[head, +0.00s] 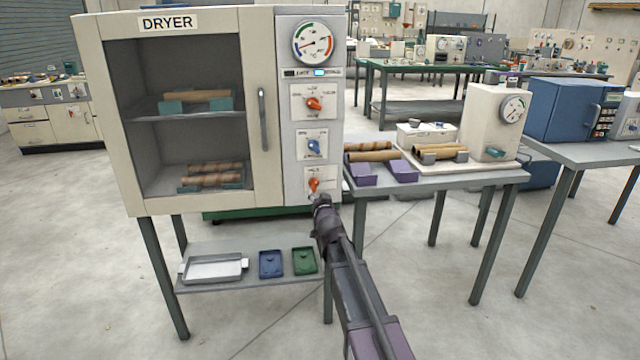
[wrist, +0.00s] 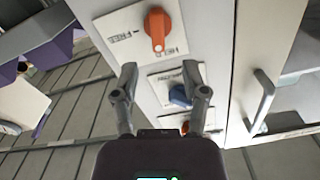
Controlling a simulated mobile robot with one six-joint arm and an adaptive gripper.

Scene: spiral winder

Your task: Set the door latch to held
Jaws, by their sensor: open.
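The dryer's lowest orange knob (head: 314,184) sits on a white plate low on the control panel. In the wrist view the same knob (wrist: 157,26) is near the top, on a plate with upside-down labels reading FREE at left and HELD below. Its grip runs up and down there, its lower end close to HELD. My gripper (head: 322,204) is just below this plate in the head view. In the wrist view my gripper (wrist: 164,84) is open and empty, its fingers apart and not around the knob.
A blue knob (head: 313,146) and another orange knob (head: 313,104) are above on the panel. The dryer door's handle (head: 263,119) stands out to the left; the door looks shut. A table (head: 440,184) with tubes and purple trays is close on the right.

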